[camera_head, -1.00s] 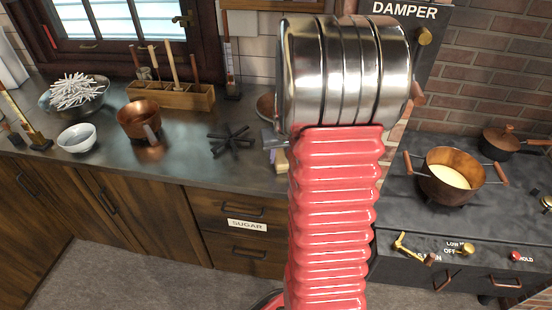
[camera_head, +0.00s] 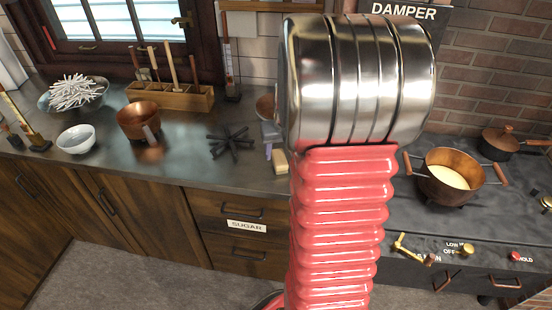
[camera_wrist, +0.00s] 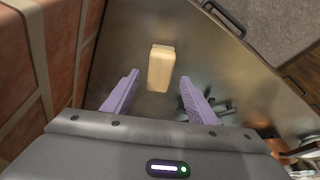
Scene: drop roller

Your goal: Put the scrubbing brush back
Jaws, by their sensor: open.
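A pale cream block (camera_wrist: 161,68) lies on the dark counter in the wrist view. It may be the scrubbing brush, but I see no bristles. It also shows in the head view (camera_head: 280,162), beside my arm. My gripper (camera_wrist: 159,78) is open, with its two purple fingers apart. The block appears between and just beyond the fingertips, with nothing held. In the head view my gripper is mostly hidden behind my arm. A wooden rack (camera_head: 188,99) with upright wooden-handled tools stands at the back of the counter.
A black star-shaped trivet (camera_head: 231,142) lies left of the block. A copper pot (camera_head: 137,122), a white bowl (camera_head: 76,139) and a bowl of white sticks (camera_head: 75,92) stand farther left. The stove at right holds a copper pan (camera_head: 436,190). A brick wall (camera_wrist: 28,75) is close at left.

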